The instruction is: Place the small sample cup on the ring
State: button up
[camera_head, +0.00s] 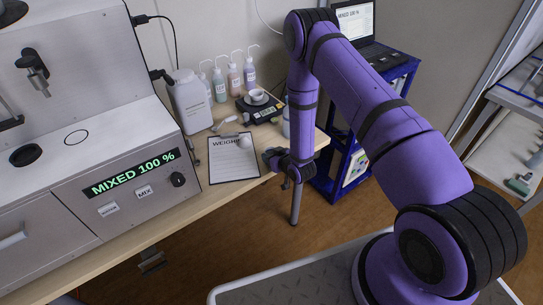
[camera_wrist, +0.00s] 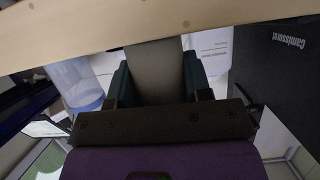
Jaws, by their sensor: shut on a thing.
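A small white cup (camera_head: 257,96) sits on the black scale (camera_head: 262,110) at the back of the table. My gripper (camera_head: 276,160) is at the table's right front edge, away from both cup and ring. In the wrist view my gripper (camera_wrist: 158,85) is shut with a grey slab-like thing (camera_wrist: 155,70) between its dark fingers. The slab runs up to the wooden table edge (camera_wrist: 90,28) and looks like a table leg. Its contact with the fingers is unclear.
The machine's display (camera_head: 132,173) reads MIXED 100 %. A blue cart (camera_head: 352,150) with a laptop is at right.

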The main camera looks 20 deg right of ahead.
jog(key=o, duration=1)
jog(key=shift+f, duration=0.1)
